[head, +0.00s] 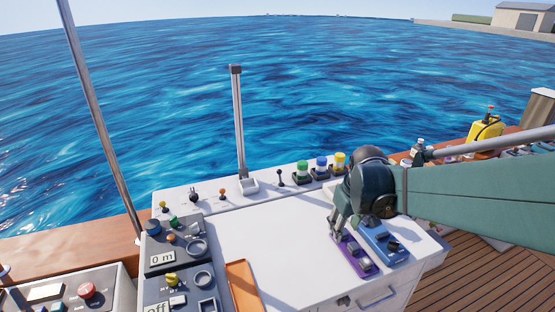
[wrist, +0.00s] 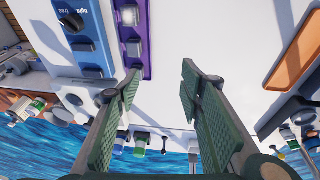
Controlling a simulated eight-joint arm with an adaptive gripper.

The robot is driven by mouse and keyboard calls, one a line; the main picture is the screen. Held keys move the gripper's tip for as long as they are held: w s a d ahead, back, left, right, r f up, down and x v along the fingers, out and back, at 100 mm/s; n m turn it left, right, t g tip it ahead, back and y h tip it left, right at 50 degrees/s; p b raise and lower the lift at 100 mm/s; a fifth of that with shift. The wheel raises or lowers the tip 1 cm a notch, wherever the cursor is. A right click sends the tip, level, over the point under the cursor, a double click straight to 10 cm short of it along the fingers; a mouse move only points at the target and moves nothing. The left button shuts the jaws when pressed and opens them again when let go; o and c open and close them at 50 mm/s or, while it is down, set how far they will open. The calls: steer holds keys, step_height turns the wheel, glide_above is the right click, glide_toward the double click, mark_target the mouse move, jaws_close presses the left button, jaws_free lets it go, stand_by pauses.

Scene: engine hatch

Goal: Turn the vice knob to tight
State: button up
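The blue vice unit (head: 378,232) stands on the white bench top beside a purple unit, and it also shows at the upper left of the wrist view (wrist: 92,48). In the wrist view its black round knob (wrist: 72,22) sits near the top edge, with small white lettering beside it that seems to read "tight" and "free". I cannot tell which mark the knob points at. My gripper (head: 342,222) hangs over the purple unit. In the wrist view my gripper (wrist: 161,78) has its fingers wide apart with nothing between them, to the right of the knob.
The purple unit (wrist: 133,35) with light buttons is right beside the vice unit. An orange tray (head: 243,287) lies on the bench, whose middle is clear. A grey control panel (head: 180,262), coloured-cap jars (head: 321,167) and a tall lever (head: 239,125) stand around it.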

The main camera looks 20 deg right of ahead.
steer(key=d+g+p, duration=0.2)
steer(key=d+p, duration=0.3)
steer(key=d, duration=0.6)
steer(key=g+y+p, duration=0.1)
steer(key=p, duration=0.4)
glide_above(395, 242)
steer(key=f, duration=0.4)
steer(key=shift+w+a+f, duration=0.1)
steer(key=shift+w+a, duration=0.05)
steer(key=shift+w, duration=0.05)
steer(key=shift+s+f, duration=0.1)
steer(key=shift+f, duration=0.05)
steer(key=shift+f, duration=0.15)
steer(key=shift+f, duration=3.7)
steer(key=c, duration=0.9)
